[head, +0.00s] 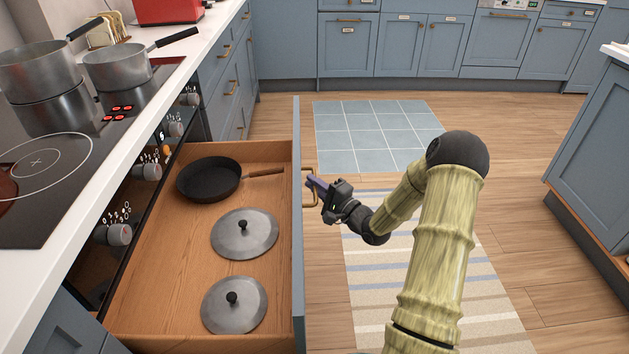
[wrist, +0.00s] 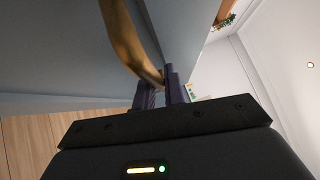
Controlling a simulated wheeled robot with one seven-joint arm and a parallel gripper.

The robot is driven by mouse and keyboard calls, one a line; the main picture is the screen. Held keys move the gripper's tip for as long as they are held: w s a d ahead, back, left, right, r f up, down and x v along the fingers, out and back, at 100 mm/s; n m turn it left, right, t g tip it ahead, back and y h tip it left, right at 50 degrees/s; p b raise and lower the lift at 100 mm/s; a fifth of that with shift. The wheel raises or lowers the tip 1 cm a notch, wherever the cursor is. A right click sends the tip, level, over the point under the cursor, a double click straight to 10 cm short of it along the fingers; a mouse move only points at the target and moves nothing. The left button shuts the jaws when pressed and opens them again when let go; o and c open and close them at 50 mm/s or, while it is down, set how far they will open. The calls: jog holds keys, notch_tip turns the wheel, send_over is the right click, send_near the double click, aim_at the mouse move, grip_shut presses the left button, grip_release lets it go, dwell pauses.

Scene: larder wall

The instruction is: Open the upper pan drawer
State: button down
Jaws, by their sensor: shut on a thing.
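The upper pan drawer (head: 158,290) is pulled far out from under the hob in the head view. Its blue front (head: 298,235) stands at the right of the wooden box. A brass handle (head: 311,203) is on the outer face of that front. My gripper (head: 316,187) is at the handle, to the right of the drawer front, with its fingers shut on the handle. In the wrist view the purple fingertips (wrist: 160,88) close around the brass bar (wrist: 126,40). Inside the drawer lie a black frying pan (head: 208,180) and two steel lids, one nearer (head: 234,305) and one farther (head: 245,235).
Pots (head: 117,66) stand on the hob (head: 40,180) at the left. A striped rug (head: 440,300) and a tiled floor patch (head: 375,130) lie right of the drawer. A blue cabinet (head: 600,165) stands at the far right. The floor between is clear.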

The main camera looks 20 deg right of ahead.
jog(key=shift+f, duration=0.1)
jog(key=c, duration=1.5)
grip_release()
jog(key=shift+s+d, duration=0.1)
jog(key=p+v, duration=0.3)
jog(key=v, duration=1.4)
jog(key=shift+s, duration=0.15)
jog(key=shift+d, duration=0.1)
